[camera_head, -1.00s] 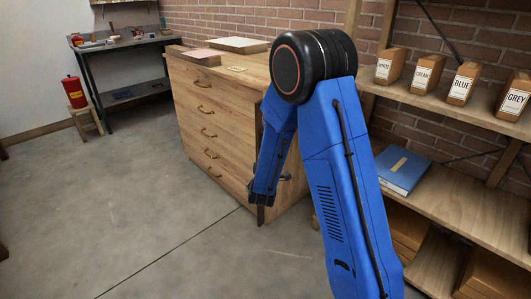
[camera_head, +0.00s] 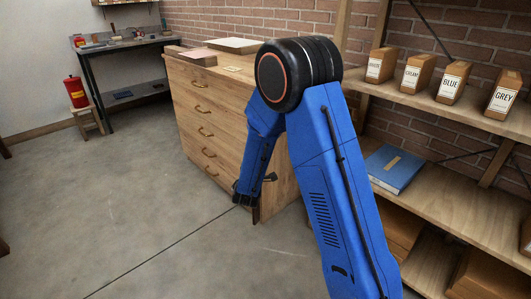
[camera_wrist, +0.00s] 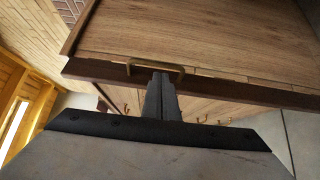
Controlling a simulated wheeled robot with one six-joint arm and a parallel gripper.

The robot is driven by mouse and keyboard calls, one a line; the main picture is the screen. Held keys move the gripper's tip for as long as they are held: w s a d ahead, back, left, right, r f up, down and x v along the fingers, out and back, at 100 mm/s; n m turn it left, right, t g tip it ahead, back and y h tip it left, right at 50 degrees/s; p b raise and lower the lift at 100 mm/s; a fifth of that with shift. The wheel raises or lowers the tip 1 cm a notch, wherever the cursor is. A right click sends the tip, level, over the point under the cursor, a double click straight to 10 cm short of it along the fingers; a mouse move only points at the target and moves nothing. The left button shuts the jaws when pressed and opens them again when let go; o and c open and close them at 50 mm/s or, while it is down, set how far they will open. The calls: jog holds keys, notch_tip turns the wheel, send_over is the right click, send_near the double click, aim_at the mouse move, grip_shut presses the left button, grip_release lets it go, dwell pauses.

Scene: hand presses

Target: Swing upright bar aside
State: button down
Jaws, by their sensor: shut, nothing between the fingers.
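The upright bar is a dark brown strip on the front corner of the wooden chest of drawers (camera_head: 205,100). In the head view only its lower end (camera_head: 256,214) shows below my forearm. In the wrist view the bar (camera_wrist: 235,90) runs across the picture along the edge of a wood panel, with a bronze bow handle (camera_wrist: 172,67) near the fingers. My gripper (camera_head: 243,198) is low beside the bar, partly hidden by my blue arm. In the wrist view its fingers (camera_wrist: 161,76) are together, with tips beside the handle; contact cannot be told.
Drawer pulls line the chest's front. A shelf (camera_head: 450,205) with labelled boxes and a blue binder (camera_head: 397,168) stands at the right. The floor left of the chest is clear.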

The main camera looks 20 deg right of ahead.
jog(key=s+d, duration=0.5)
jog(key=s, duration=0.2)
jog(key=shift+s+d, duration=0.3)
jog(key=shift+d, duration=0.05)
jog(key=shift+d, duration=0.1)
